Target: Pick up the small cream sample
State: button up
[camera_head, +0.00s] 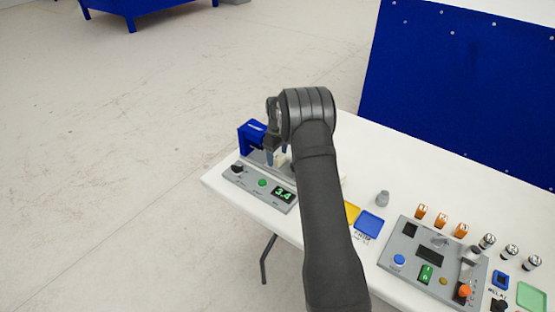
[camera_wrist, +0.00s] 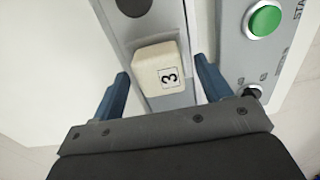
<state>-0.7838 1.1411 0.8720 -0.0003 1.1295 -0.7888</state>
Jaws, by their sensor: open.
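The small cream sample (camera_wrist: 159,66) is a rounded block with a white label reading "3". In the wrist view it sits on a grey strip of the device, between my open fingers and a little beyond their tips. My gripper (camera_wrist: 161,80) has blue fingers, one on each side of the sample with a gap to each. In the head view, my gripper (camera_head: 277,156) is low over the grey device, and a cream patch of the sample (camera_head: 282,159) shows beside the fingers. My arm hides part of that area.
The grey device (camera_head: 258,190) has a green button (camera_wrist: 264,20), a black knob, a display reading 3.4 and a blue block (camera_head: 252,136) at its back. A blue pad (camera_head: 369,224), a grey weight (camera_head: 383,198) and a control panel (camera_head: 407,268) stand right of my arm.

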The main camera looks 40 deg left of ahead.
jog(key=shift+f, duration=0.35)
jog(key=c, duration=1.1)
jog(key=shift+r, duration=0.1)
